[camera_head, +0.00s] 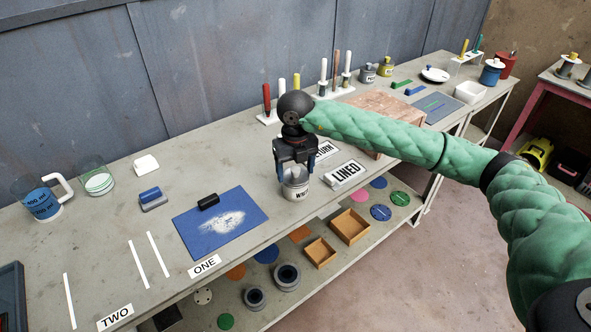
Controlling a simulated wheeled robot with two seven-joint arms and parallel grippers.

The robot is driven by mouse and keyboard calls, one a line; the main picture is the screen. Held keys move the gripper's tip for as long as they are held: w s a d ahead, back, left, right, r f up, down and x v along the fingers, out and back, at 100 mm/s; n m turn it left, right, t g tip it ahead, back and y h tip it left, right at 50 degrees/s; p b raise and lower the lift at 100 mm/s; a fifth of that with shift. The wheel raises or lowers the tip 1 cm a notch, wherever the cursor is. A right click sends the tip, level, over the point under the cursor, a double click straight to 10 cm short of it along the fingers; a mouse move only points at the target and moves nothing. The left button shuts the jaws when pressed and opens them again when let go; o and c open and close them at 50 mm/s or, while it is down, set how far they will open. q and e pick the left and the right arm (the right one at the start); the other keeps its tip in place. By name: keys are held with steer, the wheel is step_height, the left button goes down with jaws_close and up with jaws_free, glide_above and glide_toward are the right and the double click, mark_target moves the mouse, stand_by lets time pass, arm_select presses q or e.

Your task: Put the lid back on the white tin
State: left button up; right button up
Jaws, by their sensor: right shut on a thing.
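The white tin (296,189), with a dark label on its front, stands on the bench near the front edge. My right gripper (296,170) points straight down at the top of the tin, one finger to each side. It is shut on what seems to be the tin's lid. The fingers largely hide the lid, and I cannot tell whether it touches the rim. My left gripper is not in view.
A blue mat (187,228) with white powder and a black block lies left. A brown board (385,103) is behind my right arm. The lower shelf holds wooden trays (349,226).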

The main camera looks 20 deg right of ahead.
steer(key=o, duration=1)
steer(key=shift+o, duration=0.6)
steer(key=shift+r, duration=0.15)
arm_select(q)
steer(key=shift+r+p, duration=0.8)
arm_select(e)
steer(key=shift+r, duration=3.4)
jaws_close()
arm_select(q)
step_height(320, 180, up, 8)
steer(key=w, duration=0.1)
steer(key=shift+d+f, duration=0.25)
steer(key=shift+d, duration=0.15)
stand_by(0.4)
